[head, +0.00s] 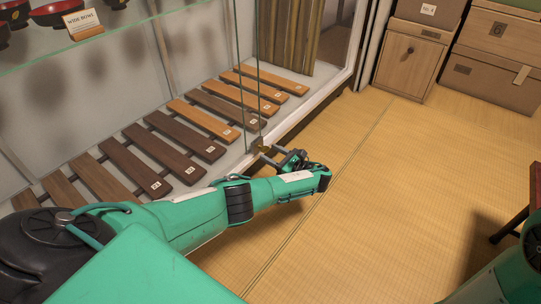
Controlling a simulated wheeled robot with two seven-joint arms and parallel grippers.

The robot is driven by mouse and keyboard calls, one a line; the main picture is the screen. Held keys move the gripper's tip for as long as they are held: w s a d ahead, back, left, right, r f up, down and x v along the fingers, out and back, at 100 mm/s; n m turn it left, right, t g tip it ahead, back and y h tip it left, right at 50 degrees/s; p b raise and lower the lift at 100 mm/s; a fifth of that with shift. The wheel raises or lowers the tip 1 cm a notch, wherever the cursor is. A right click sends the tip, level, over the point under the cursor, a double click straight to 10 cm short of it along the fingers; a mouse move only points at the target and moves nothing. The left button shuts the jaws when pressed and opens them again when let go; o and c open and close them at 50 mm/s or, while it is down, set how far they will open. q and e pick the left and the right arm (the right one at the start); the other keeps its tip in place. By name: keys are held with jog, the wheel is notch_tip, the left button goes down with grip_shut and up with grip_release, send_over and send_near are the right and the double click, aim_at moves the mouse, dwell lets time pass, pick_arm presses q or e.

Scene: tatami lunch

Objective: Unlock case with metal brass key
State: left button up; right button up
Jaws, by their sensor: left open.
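The glass case (217,160) fills the left and upper middle, with glass panes meeting near its front lower edge. My left gripper (268,152) is open at that edge, its two grey fingers pointing left toward the glass. A small brass-coloured piece (260,144) sits at the pane edge, right by the fingertips. It is too small to tell whether it is the lock, the key, or both, or whether a finger touches it. My right gripper is out of view.
Wooden slatted boards (160,152) with small tags lie inside the case. Red bowls (56,10) stand on a glass shelf above. Wooden cabinets (408,62) and boxes (497,77) stand at the back right. The tatami floor (400,180) between is clear. A dark red-edged piece of furniture (517,206) stands at the right edge.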

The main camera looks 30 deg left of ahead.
pick_arm(q)
jog(key=shift+a, duration=0.55)
jog(key=c, duration=1)
